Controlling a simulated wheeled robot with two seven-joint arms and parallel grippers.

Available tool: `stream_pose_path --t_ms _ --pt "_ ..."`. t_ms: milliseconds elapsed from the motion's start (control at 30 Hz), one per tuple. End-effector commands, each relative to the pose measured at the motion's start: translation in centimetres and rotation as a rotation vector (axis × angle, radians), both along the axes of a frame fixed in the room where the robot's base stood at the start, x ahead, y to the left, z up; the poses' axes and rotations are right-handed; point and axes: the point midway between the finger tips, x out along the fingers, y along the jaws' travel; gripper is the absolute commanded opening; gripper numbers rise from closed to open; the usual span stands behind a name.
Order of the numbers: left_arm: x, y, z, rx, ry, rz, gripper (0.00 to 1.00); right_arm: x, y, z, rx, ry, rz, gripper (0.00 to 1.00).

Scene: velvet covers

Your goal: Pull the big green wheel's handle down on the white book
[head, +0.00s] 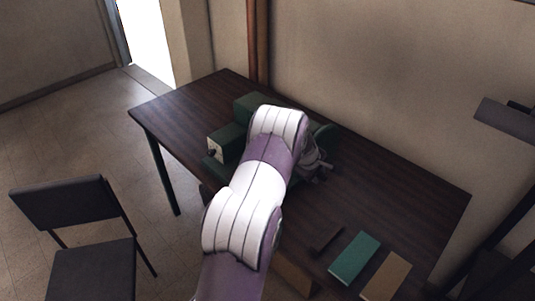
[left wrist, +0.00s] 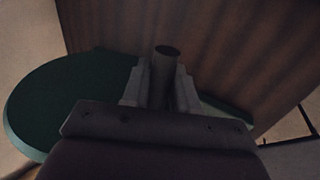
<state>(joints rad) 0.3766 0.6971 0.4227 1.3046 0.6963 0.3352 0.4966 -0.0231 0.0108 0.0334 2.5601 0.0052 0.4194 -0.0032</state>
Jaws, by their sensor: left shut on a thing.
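The big green wheel (left wrist: 65,100) shows in the left wrist view as a dark green disc on the left. Its handle (left wrist: 167,68), a dark round peg, stands between the fingers of my left gripper (left wrist: 160,85), which is shut on it. In the head view the green machine (head: 226,140) stands on the table, and a bit of the wheel (head: 326,134) shows behind my left arm. My left gripper (head: 319,172) is at the machine's right side, partly hidden by its own arm. I cannot make out the white book. My right gripper is not in view.
The dark wooden table (head: 400,180) runs along the wall. A green book (head: 354,257), a tan book (head: 386,276) and a small dark tool (head: 326,240) lie at its near right. A dark chair (head: 75,205) stands at the left.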

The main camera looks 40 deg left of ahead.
Motion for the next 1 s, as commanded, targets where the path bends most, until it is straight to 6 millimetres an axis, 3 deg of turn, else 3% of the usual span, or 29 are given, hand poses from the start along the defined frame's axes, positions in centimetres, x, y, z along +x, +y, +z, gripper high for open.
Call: stream_pose_path --t_ms 1000 --pt "0.3 0.2 -2.4 0.001 0.002 0.001 0.06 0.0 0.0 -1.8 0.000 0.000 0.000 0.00"
